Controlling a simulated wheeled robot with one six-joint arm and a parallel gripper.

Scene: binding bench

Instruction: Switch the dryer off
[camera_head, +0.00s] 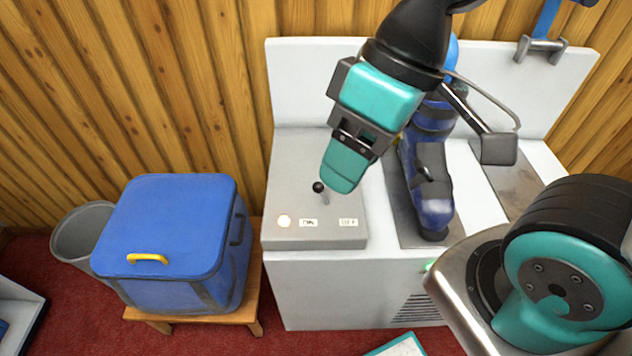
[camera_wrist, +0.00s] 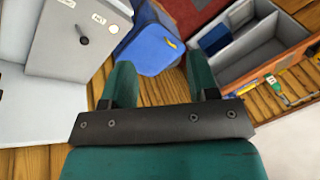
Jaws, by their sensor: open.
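The dryer is a white bench unit (camera_head: 350,285) with a grey control box (camera_head: 300,160) on its left part. A lever with a black ball knob (camera_head: 318,187) stands on the box, behind a pale round lamp (camera_head: 285,221) and two small labels that I cannot read clearly. The knob also shows in the wrist view (camera_wrist: 84,40), at upper left. A dark blue boot (camera_head: 432,180) stands on the dryer right of the box. My gripper (camera_head: 345,165) is open and empty, just above and right of the knob in the head view. Its two teal fingers frame the wrist view's middle (camera_wrist: 160,78).
A blue box (camera_head: 165,225) with a yellow handle sits on a wooden stool left of the dryer, with a grey bin (camera_head: 78,235) beside it. A bent metal tube and bracket stand close right of my gripper. A grey divided tray (camera_wrist: 285,65) shows in the wrist view.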

